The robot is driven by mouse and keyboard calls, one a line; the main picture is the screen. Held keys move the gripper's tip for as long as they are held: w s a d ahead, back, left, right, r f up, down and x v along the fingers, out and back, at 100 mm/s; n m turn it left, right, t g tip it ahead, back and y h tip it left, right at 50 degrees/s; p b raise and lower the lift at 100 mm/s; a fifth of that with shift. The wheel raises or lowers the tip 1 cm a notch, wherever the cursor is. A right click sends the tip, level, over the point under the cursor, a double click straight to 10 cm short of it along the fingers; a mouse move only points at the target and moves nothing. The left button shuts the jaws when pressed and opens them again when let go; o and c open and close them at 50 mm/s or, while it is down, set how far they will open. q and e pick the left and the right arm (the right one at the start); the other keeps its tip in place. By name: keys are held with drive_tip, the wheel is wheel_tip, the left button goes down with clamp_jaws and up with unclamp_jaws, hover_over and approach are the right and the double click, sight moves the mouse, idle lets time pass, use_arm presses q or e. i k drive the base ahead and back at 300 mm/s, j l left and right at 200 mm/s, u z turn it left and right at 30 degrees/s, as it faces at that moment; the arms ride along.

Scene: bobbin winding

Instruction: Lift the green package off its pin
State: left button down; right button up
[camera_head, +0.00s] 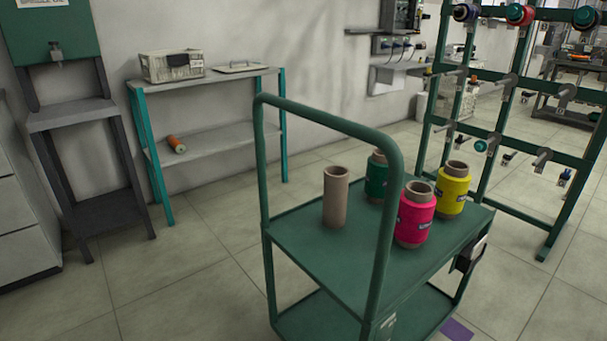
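A green package (376,178) on a brown tube stands upright on the top shelf of a green cart (310,245). A yellow package (452,192) and a bare brown tube (335,197) stand on the same shelf. On the green rack (440,90) at the right, a small teal end (481,146) shows on a peg. Neither of my grippers is in view.
The cart's tall handle (325,118) rises in front of the packages. A teal-legged shelf (215,145) holds an orange bobbin (176,144). Floor left of the cart is clear.

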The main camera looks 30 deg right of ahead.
sight(377, 169)
drive_tip(key=i+j+u, duration=0.25)
drive_tip(key=u, duration=0.15)
drive_tip(key=i+u, duration=0.4)
drive_tip(key=i+z, duration=0.15)
drive_tip(key=i, duration=0.45)
drive_tip(key=i+z, duration=0.15)
drive_tip(key=i, duration=0.4)
drive_tip(key=i+j+z, duration=0.2)
drive_tip(key=i, duration=0.4)
drive_tip(key=i+l+z, duration=0.15)
drive_tip(key=i+z, duration=0.65)
drive_tip(key=i+j+z, duration=0.15)
drive_tip(key=i+z, duration=0.3)
drive_tip(key=k, duration=0.05)
